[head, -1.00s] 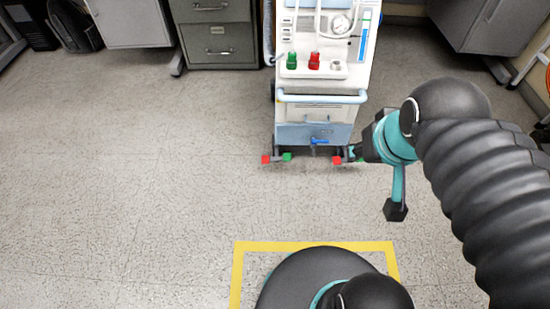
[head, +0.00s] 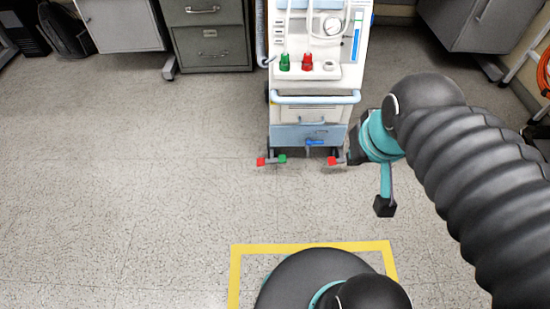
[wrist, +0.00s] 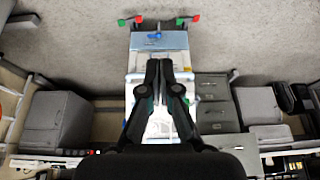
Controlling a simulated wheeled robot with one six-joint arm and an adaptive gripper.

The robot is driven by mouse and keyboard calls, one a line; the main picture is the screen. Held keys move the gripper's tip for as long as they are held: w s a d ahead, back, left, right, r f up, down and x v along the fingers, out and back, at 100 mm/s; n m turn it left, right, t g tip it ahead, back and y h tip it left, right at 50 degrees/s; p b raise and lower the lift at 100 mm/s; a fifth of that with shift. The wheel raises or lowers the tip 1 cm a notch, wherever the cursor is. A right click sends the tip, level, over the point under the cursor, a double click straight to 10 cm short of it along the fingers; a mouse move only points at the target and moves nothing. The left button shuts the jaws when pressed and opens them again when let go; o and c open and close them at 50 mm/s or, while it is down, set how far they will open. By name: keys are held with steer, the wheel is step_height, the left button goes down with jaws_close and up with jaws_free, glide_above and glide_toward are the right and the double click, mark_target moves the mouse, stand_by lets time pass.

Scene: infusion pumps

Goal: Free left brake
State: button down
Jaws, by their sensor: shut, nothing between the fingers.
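A pale blue and white pump cart (head: 313,134) stands ahead with red and green brake tabs at its foot. On the left brake, the red tab (head: 261,161) and green tab (head: 282,159) both show; in the wrist view this pair is at upper right, red (wrist: 196,18) and green (wrist: 180,21). On the right brake, the red tab (head: 332,160) shows beside my gripper (head: 351,151), which hides the green one; the wrist view shows that green tab (wrist: 122,22). My gripper (wrist: 159,64) is shut and empty, apart from the tabs in the wrist view.
A blue lever (head: 315,143) sits low on the cart between the brakes. A light blue handle bar (head: 315,98) crosses its front. A grey filing cabinet (head: 210,45) stands behind left, another cabinet (head: 480,22) at right. The floor left of the cart is clear.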

step_height(320, 180, down, 4)
steer(key=w+a+g, duration=0.1)
steer(key=w+g, duration=0.1)
steer(key=n+g+h+b, duration=0.1)
steer(key=g+h+b, duration=0.2)
steer(key=g, duration=0.1)
glide_above(279, 160)
steer(key=s+a, duration=0.3)
step_height(279, 160, down, 37)
steer(key=shift+m+t, duration=0.5)
steer(key=shift+m, duration=0.1)
steer(key=w+r, duration=0.2)
steer(key=w, duration=0.1)
steer(key=shift+a+r, duration=0.3)
steer(key=shift+a, duration=0.05)
steer(key=b+x, duration=0.2)
steer(key=x, duration=0.5)
steer(key=b+x, duration=0.2)
steer(key=x, duration=0.5)
steer(key=shift+a, duration=0.2)
